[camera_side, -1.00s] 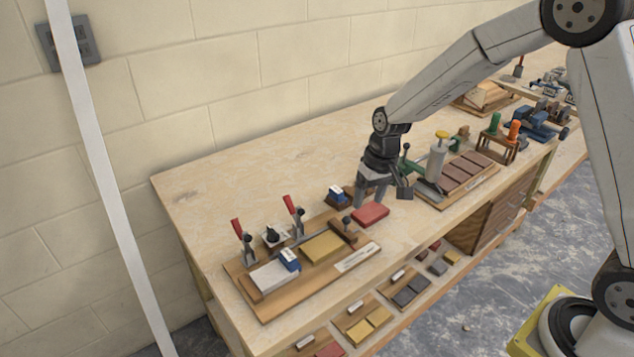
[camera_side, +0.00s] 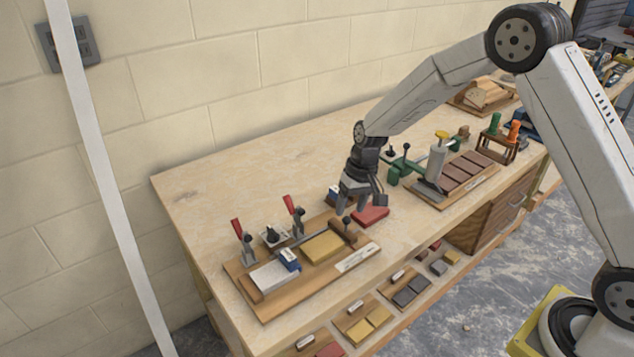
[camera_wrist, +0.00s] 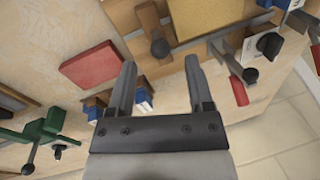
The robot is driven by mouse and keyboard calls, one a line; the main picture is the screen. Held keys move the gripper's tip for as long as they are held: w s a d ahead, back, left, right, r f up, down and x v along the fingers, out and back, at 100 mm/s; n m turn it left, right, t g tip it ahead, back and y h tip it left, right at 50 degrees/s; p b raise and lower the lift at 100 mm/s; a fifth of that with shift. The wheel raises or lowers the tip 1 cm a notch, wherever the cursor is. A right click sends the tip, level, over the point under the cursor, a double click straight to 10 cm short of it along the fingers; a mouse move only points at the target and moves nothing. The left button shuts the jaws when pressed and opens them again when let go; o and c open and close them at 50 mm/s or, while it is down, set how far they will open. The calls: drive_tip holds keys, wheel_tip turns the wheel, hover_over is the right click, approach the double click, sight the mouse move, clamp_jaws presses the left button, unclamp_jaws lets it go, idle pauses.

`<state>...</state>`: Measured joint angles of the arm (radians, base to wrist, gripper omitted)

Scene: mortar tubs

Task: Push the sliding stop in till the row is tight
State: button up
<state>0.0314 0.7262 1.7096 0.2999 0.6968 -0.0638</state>
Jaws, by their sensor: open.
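The wooden sliding stop (camera_side: 342,235) with a dark knob stands at the right end of a wooden board (camera_side: 268,312). It also shows at the top of the wrist view (camera_wrist: 148,18). Left of it on the board lie a yellow slab (camera_side: 322,247) and a white slab (camera_side: 268,277) with a blue-and-white block (camera_side: 289,259) at its right end. A gap shows between the blue block and the yellow slab. My gripper (camera_side: 362,208) is open and empty, above and just behind the stop's right side. Its fingers (camera_wrist: 160,62) point toward the stop's knob in the wrist view.
A red slab (camera_side: 371,217) lies just right of the board. Red-handled clamps (camera_side: 239,232) stand along the board's back edge. A second board with brown slabs (camera_side: 462,172) and a green clamp (camera_side: 402,168) are further right. The table's back left is clear.

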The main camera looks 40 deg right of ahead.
sight(347, 217)
drive_tip(key=shift+w+a+f, duration=0.1)
drive_tip(key=shift+a+f, duration=0.15)
drive_tip(key=shift+f, duration=0.95)
drive_tip(key=shift+a+f, duration=0.2)
drive_tip(key=shift+f, duration=0.95)
clamp_jaws()
drive_tip(key=shift+a, duration=0.1)
